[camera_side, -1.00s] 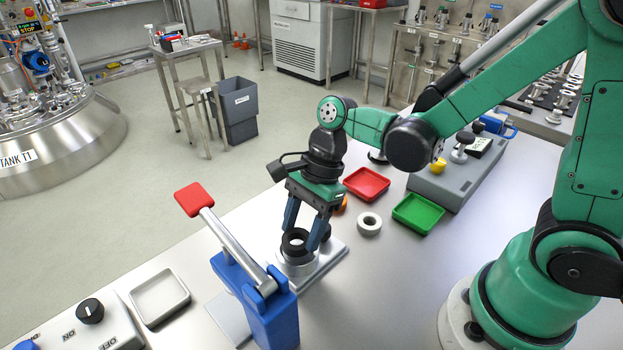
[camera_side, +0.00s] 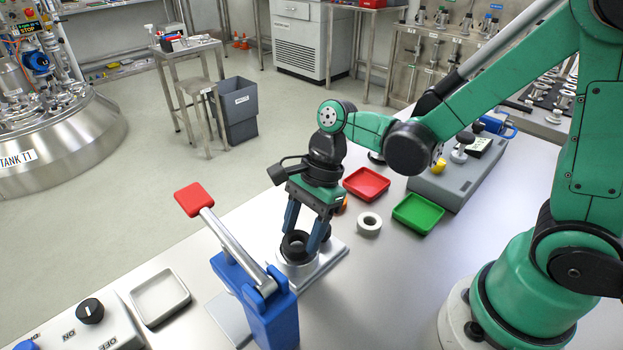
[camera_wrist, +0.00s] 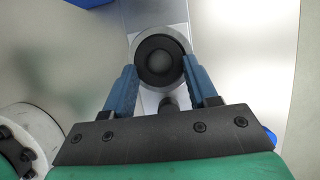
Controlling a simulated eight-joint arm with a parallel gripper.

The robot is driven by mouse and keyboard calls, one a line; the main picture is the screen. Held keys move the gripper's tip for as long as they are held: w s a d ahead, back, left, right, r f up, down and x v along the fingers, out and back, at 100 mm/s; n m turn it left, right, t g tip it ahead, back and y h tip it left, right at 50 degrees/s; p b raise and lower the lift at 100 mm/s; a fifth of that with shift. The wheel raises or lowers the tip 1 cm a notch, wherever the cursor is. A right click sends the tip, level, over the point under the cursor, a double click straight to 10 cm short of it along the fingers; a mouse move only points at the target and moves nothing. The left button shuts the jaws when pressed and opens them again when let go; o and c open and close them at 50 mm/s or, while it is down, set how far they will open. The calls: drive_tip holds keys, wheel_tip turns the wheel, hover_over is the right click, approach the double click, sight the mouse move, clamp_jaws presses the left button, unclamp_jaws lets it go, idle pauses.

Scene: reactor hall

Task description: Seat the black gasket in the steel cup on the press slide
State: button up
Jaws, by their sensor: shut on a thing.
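The black gasket (camera_side: 295,241) is a ring between the blue fingertips of my gripper (camera_side: 303,238). It sits at the mouth of the steel cup (camera_side: 297,258), and the side view shows little or no gap between them. The cup stands on the press slide (camera_side: 327,257), a flat metal plate. In the wrist view the gasket (camera_wrist: 160,44) looks roughly centred inside the cup's pale rim (camera_wrist: 160,84). My gripper (camera_wrist: 162,75) is shut on the gasket, one finger on each side. How deep the gasket lies in the cup cannot be told.
A blue press (camera_side: 262,305) with a red-ended lever (camera_side: 193,199) stands just in front of the cup. A grey-white ring (camera_side: 369,224), a red tray (camera_side: 367,184) and a green tray (camera_side: 418,212) lie to the right. An empty pale tray (camera_side: 160,297) is at left.

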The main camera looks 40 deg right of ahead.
drive_tip(key=shift+f, duration=0.25)
drive_tip(key=o, duration=1.3)
drive_tip(key=shift+o, duration=0.3)
drive_tip(key=shift+o, duration=0.6)
drive_tip(key=shift+r, duration=3.5)
